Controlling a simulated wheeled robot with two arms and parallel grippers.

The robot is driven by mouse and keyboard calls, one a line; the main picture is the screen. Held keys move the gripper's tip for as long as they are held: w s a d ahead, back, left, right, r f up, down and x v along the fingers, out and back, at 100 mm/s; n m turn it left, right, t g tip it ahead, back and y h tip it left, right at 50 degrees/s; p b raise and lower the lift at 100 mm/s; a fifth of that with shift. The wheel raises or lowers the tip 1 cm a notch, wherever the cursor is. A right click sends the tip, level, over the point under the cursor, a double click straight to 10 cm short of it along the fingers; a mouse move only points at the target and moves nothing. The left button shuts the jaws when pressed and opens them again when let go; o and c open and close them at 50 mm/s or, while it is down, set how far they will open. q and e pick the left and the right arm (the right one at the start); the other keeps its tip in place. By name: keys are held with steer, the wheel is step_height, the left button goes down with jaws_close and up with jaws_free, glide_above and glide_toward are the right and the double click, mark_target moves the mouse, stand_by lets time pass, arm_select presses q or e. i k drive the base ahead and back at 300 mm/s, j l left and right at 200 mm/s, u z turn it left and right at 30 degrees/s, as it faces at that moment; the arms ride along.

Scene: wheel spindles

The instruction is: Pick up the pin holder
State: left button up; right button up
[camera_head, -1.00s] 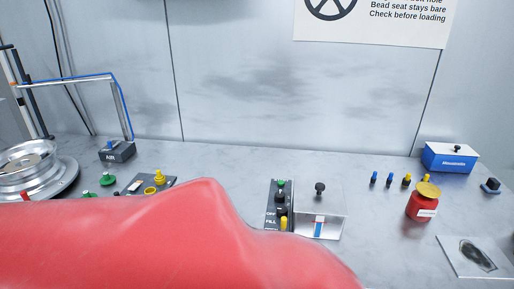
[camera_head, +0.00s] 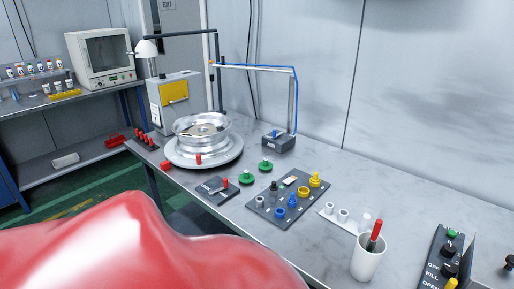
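No single thing is clearly marked as the pin holder, and I cannot tell which one it is. A dark board (camera_head: 272,214) with several coloured knobs or pegs lies on the bench. Left of it is a small dark plate (camera_head: 216,191) with an upright red peg (camera_head: 225,183). A row of red-topped pins (camera_head: 145,138) stands at the bench's left end. A white cup (camera_head: 367,258) holds a red-handled item. Neither gripper is in view. A large red surface fills the lower left and hides part of the floor and bench front.
A metal wheel (camera_head: 201,130) lies on a round turntable (camera_head: 231,155). Two green knobs (camera_head: 256,172), a white strip with small cups (camera_head: 338,217) and an AIR box (camera_head: 278,142) stand nearby. A shelf with an oven-like box (camera_head: 100,58) is at far left. The bench's back right is clear.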

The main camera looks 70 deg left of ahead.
mark_target(341, 218)
steer(key=u, duration=1.45)
